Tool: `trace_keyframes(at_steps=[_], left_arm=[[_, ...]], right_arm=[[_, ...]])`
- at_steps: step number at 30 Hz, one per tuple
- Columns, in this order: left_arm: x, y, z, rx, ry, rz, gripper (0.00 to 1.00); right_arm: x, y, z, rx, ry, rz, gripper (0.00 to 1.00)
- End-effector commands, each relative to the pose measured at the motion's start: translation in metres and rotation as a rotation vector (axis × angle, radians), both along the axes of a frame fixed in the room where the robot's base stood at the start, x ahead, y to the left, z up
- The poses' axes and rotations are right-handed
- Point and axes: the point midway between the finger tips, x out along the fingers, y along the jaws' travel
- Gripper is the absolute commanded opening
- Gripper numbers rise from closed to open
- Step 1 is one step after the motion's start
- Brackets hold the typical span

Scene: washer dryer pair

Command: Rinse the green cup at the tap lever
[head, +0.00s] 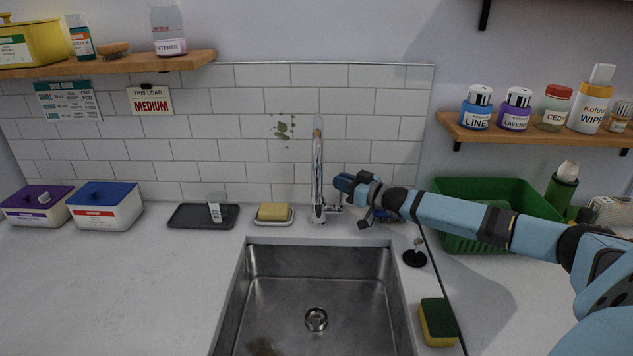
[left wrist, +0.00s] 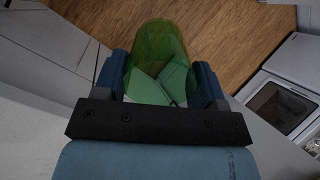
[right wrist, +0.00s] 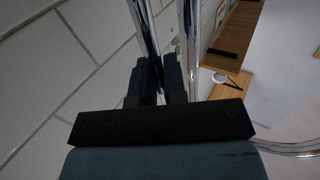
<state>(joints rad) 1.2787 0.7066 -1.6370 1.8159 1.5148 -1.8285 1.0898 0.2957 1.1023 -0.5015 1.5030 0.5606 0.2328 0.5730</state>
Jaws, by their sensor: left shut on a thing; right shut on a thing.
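The green cup (left wrist: 160,60) is see-through and sits between the fingers of my left gripper (left wrist: 160,80), which is shut on it. Neither the cup nor my left gripper shows in the head view. The chrome tap (head: 318,175) stands upright behind the sink (head: 316,275), with its lever (head: 334,208) low on its right side. My right gripper (head: 345,184) is at the right of the tap, shut on the lever. In the right wrist view its fingers (right wrist: 160,72) are close together beside chrome bars; the exact contact is hidden. No running water is visible.
A yellow sponge (head: 273,211) on a dish and a dark tray (head: 203,216) lie left of the tap. A black-based stopper (head: 415,256), a green-yellow sponge (head: 438,321) and a green basket (head: 485,195) are on the right. The left counter front is clear.

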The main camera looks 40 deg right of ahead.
Motion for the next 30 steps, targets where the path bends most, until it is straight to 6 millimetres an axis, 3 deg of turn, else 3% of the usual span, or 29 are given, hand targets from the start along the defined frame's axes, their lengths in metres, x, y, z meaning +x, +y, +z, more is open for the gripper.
trace_keyframes(at_steps=[15,16,18,19,30], left_arm=[[0.0,0.0001,-0.0045,0.0,0.0,0.0,0.42],[0.0,0.0001,-0.0045,0.0,0.0,0.0,0.42],[0.0,0.0001,-0.0045,0.0,0.0,0.0,0.42],[0.0,0.0001,-0.0045,0.0,0.0,0.0,0.42],[0.0,0.0,-0.0048,0.0,0.0,0.0,0.42]], right_arm=[[-0.0077,0.0066,-0.0003,-0.069,-0.086,0.0,0.0],[-0.0077,0.0066,-0.0003,-0.069,-0.085,0.0,0.17],[-0.0076,0.0065,-0.0003,-0.069,-0.085,0.0,0.33],[-0.0076,0.0065,-0.0003,-0.069,-0.085,0.0,0.36],[-0.0116,0.005,-0.0017,-0.07,-0.083,-0.001,0.36]])
